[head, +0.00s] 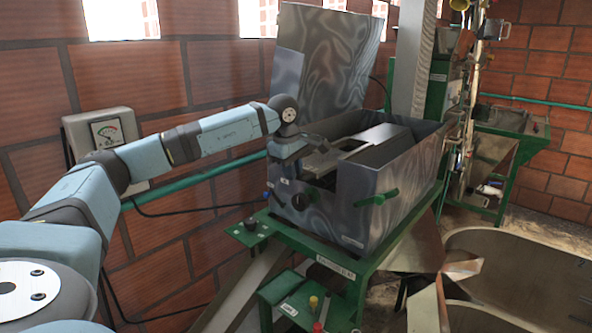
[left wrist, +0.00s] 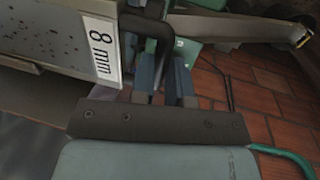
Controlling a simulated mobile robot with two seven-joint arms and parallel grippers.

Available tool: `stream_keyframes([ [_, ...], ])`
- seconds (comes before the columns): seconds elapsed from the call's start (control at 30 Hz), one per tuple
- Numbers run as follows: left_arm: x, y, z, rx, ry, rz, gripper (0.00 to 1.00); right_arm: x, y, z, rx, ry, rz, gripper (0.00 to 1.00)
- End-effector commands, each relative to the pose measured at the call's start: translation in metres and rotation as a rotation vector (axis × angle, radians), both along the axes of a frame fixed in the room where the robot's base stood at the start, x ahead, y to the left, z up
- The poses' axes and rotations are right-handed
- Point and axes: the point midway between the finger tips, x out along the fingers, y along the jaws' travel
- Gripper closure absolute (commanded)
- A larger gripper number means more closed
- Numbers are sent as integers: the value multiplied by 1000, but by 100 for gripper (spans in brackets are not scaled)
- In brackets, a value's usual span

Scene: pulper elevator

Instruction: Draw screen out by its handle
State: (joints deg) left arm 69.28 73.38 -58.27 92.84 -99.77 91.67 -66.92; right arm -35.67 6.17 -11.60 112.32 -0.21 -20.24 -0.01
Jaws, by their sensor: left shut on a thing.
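The screen is a dark, perforated flat piece with a white "8 mm" label, and it shows large in the left wrist view (left wrist: 45,35). In the head view its grey frame (head: 325,160) lies in the open top of the grey metal machine box (head: 375,208). Its black bar handle (left wrist: 158,28) stands out from the labelled edge. My left gripper (left wrist: 165,62) is shut on the handle; in the head view it hangs at the box's near left end (head: 296,172), and the arm hides part of the screen. My right gripper is not in view.
The lid (head: 325,55) stands raised behind the box. A black knob (head: 300,202) and a green handle (head: 378,197) sit on the box's front. A green stand (head: 330,265) carries it. A meter box (head: 105,130) is on the brick wall. A curved metal tank (head: 520,255) stands at right.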

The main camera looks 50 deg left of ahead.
Motion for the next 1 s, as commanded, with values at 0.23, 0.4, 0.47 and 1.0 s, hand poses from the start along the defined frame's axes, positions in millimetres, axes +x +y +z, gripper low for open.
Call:
stream_keyframes([
  [0.23,-9,-1,0,1,-1,1,100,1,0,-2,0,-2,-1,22],
  [0.4,-10,-1,1,1,-1,0,100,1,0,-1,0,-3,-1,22],
  [0.47,-10,-1,1,1,-1,0,100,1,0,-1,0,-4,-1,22],
  [1.0,-10,-1,0,1,0,0,55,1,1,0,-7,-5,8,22],
])
